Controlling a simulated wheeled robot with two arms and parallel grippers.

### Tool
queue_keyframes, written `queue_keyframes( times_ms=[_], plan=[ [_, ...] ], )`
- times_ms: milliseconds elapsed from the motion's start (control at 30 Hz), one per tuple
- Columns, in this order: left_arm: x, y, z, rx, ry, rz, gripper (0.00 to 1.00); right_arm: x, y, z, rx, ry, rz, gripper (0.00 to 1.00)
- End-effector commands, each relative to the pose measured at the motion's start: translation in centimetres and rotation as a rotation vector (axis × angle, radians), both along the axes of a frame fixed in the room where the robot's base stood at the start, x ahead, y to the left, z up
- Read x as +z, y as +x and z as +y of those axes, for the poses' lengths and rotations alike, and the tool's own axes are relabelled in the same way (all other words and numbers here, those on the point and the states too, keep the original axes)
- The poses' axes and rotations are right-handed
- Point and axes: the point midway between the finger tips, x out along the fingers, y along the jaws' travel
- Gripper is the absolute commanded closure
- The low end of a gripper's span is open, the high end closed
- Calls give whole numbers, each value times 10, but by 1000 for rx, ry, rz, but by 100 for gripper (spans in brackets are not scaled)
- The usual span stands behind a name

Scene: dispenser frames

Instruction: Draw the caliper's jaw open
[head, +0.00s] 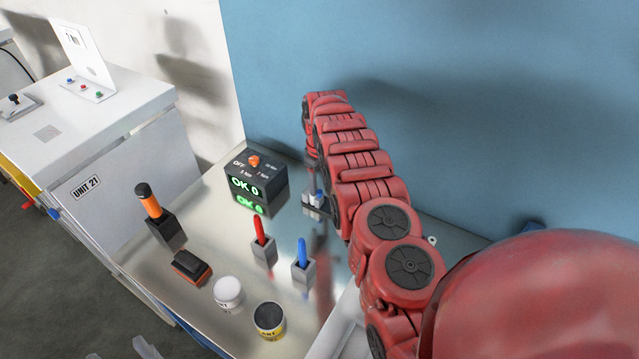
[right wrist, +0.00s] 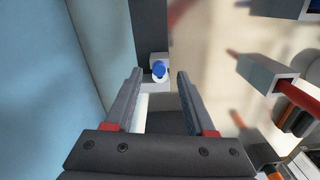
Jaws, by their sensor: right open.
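In the right wrist view a blue round knob on a white collar (right wrist: 160,70) sits on a small grey block at the end of a dark bar (right wrist: 150,28). I take this to be the caliper. My right gripper (right wrist: 161,74) is open, its two fingers on either side of the knob with gaps on both sides. In the head view a small blue-and-white piece (head: 317,197) shows beside my red right arm, which hides most of that spot. Two grey fingertips of my left gripper (head: 121,351) show apart at the bottom edge.
On the metal bench stand a black OK display box (head: 258,184), an orange-handled tool in a holder (head: 150,203), red (head: 259,232) and blue (head: 302,254) pens in holders, an eraser-like block (head: 191,268), a white jar (head: 228,292) and a yellow-black can (head: 269,319). A blue wall stands behind.

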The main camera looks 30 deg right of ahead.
Motion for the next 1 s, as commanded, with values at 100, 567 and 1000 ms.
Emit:
queue_keyframes(
  times_ms=[100,567,1000],
  plan=[
    [-9,0,0,0,0,1,36,-16,2,-1,1,-4,-5,45],
    [-12,0,0,0,0,0,36,-26,1,0,0,-1,-4,45],
    [-12,0,0,0,0,0,36,-26,2,0,0,-1,-4,100]
  ],
)
